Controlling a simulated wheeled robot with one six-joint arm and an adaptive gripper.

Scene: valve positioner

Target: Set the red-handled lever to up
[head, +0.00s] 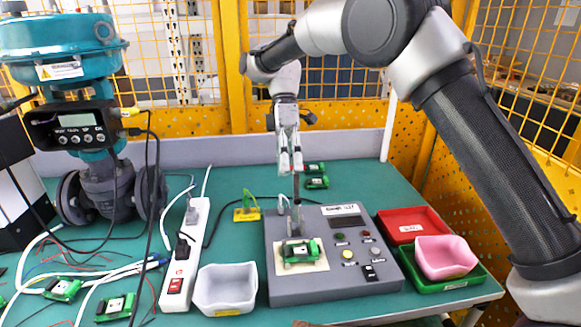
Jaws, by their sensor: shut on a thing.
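My gripper (291,167) points down above the grey test box and is shut on the top of a thin upright lever (296,188). The lever rises from a small metal clamp (295,218) on the box. The fingers cover its grip, so little or no red shows. In this view the lever stands close to vertical; any lean toward or away from me I cannot tell. Below the clamp a green circuit board (299,251) sits on a pale plate. The grey test box (330,284) has a small display and several buttons on its right side.
A red tray (402,221), a green tray (440,284) and a pink bin (446,257) stand right of the box. A white bin (225,290), a power strip (186,265) and a teal valve actuator (60,45) are at left. Loose cables cross the left side.

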